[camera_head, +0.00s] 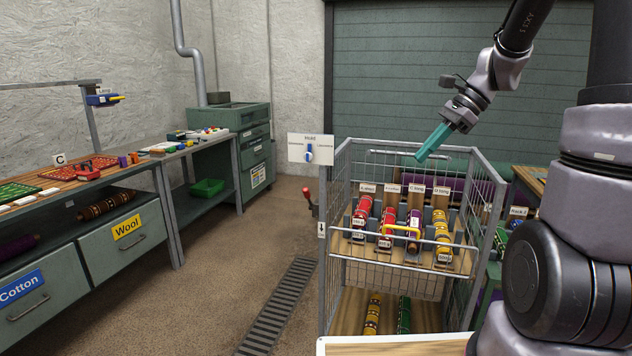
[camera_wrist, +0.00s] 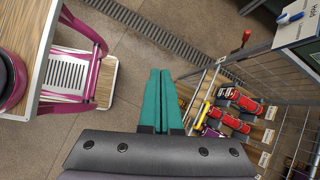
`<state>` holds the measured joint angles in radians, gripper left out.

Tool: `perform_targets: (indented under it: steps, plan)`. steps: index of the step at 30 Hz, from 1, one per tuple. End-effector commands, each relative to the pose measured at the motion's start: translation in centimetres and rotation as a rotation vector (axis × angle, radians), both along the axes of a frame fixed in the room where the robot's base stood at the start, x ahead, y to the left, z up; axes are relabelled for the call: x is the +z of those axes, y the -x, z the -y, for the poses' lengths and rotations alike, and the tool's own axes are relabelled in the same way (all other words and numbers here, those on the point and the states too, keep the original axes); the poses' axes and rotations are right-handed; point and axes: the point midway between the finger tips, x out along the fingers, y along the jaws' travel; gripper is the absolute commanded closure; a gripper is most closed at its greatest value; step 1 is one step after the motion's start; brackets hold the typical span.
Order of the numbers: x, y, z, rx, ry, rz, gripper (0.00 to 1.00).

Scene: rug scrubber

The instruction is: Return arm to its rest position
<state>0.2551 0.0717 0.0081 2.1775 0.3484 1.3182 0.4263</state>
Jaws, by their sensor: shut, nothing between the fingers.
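My gripper (camera_head: 433,144) has teal fingers and is raised in the air above the wire cart (camera_head: 336,242), apart from it. In the wrist view my gripper (camera_wrist: 160,72) has its two teal fingers side by side, shut and empty, pointing down over the floor. My arm reaches in from the right in the head view. No rest marker or cradle for the arm shows.
A drain grate (camera_head: 279,306) crosses the floor. A workbench (camera_head: 181,211) with drawers lines the left wall. A pink frame (camera_wrist: 96,45) stands left in the wrist view.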

Motion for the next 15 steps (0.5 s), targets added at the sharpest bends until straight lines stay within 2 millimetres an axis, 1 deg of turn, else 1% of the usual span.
perform_targets:
  steps: [1, 6, 12, 15]
  plan:
    - [1.3, 1.4, -0.5, 0.064, 0.054, 0.075, 1.0]
    - [4.3, 5.5, -0.9, 0.276, 0.239, 0.311, 1.0]
    - [7.1, 10.1, -0.9, 0.516, 0.46, 0.581, 1.0]
    - [8.2, 12.0, -0.7, 0.624, 0.566, 0.702, 1.0]
